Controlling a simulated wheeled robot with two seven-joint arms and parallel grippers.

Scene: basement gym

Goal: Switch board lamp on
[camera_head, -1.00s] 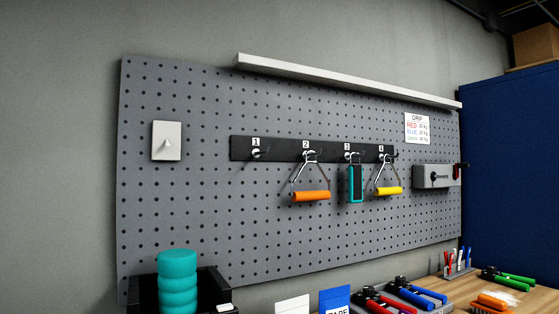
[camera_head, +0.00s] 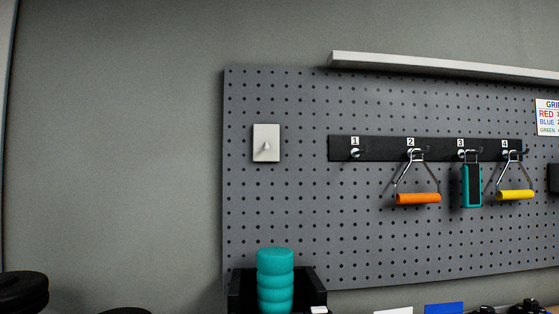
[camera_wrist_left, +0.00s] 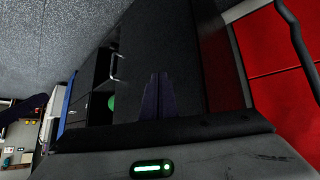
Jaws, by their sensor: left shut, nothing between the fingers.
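A white wall plate with a small toggle switch (camera_head: 266,147) sits on the left part of the grey pegboard (camera_head: 300,215) in the head view. The toggle is small, and I cannot tell for certain which way it is set. A long pale bar (camera_head: 430,64), which looks like the board lamp, runs along the board's top edge. No glow shows on it. My left gripper (camera_wrist_left: 155,95) shows in the left wrist view with its dark fingers shut and empty, away from the board. My right gripper is in neither view.
A black rail (camera_head: 385,149) carries an orange handle (camera_head: 418,198), a teal tool (camera_head: 472,186) and a yellow handle (camera_head: 515,195). A teal ribbed roller (camera_head: 275,282) stands below the switch. Plain wall (camera_head: 120,150) lies left of the board. A red panel (camera_wrist_left: 275,60) is near the left wrist.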

